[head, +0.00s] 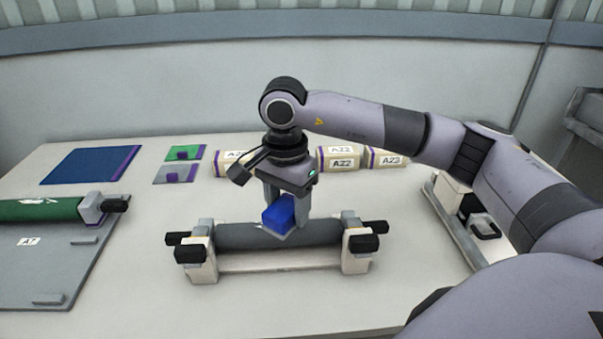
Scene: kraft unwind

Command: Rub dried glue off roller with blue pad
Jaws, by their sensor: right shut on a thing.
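A dark grey roller (240,236) lies level in a cream stand (265,264) with black end knobs, at the middle of the table. My right gripper (287,212) points down over the roller and is shut on the blue pad (281,214). The pad is tilted and overlaps the roller's middle; it looks to be at or just above the surface, and I cannot tell whether it touches. No dried glue can be made out; the part behind the pad is hidden. My left gripper is not in view.
A green roller (38,211) sits on a grey board (45,262) at the left. A dark blue mat (90,165), small green (190,153) and grey (172,175) plates, and labelled cream blocks (340,160) lie behind. A tray (455,222) stands right. The front table (140,300) is clear.

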